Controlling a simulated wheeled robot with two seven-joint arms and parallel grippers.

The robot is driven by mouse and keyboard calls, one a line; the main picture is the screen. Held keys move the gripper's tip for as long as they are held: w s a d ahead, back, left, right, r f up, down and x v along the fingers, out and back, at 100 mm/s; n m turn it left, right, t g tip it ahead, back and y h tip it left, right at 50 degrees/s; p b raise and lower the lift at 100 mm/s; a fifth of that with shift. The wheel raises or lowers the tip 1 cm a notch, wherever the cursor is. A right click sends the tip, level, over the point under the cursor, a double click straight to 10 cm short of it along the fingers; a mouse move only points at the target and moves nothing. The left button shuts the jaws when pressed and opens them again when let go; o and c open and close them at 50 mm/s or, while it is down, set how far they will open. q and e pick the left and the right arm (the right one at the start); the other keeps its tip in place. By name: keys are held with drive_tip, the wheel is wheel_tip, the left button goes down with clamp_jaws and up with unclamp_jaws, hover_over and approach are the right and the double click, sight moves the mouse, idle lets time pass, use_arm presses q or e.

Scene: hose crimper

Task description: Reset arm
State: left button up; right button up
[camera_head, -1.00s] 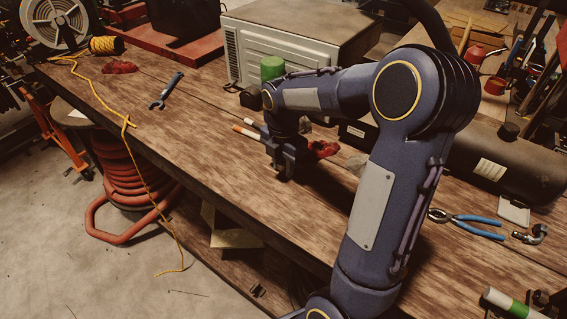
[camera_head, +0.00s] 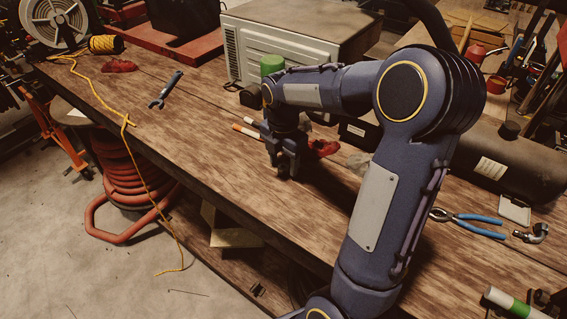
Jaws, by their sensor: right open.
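My right arm reaches in from the lower right, bends at a high elbow and extends left over the wooden workbench (camera_head: 215,135). My right gripper (camera_head: 285,172) points down at the bench top near its middle. It is open, and I see nothing held in it. Its fingertips are small and dark, close above or at the wood; I cannot tell whether they touch. A red cloth-like item (camera_head: 322,149) lies just right of the gripper, partly hidden by my arm. My left gripper is not in view.
A white-and-orange marker-like stick (camera_head: 246,130) lies left of the gripper. A wrench (camera_head: 165,90), yellow rope (camera_head: 105,45) and microwave-like box (camera_head: 285,40) are further back. Blue-handled pliers (camera_head: 466,221) and a black tank (camera_head: 500,160) are at right. The bench's front-left area is clear.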

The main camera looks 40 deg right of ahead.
sight(284, 167)
wheel_tip(284, 167, up, 6)
drive_tip(key=shift+r, duration=0.2)
drive_tip(key=s+a+f+m+t+y, duration=0.1)
drive_tip(key=s+a+m+t+y, duration=0.2)
drive_tip(key=s+a+m, duration=1.1)
drive_tip(key=s+m+t, duration=0.2)
drive_tip(key=s+m, duration=0.2)
drive_tip(key=m, duration=0.3)
drive_tip(key=shift+a+f+m+t+y, duration=0.2)
drive_tip(key=shift+f+m+t+y, duration=0.1)
drive_tip(key=shift+f+m+y, duration=0.1)
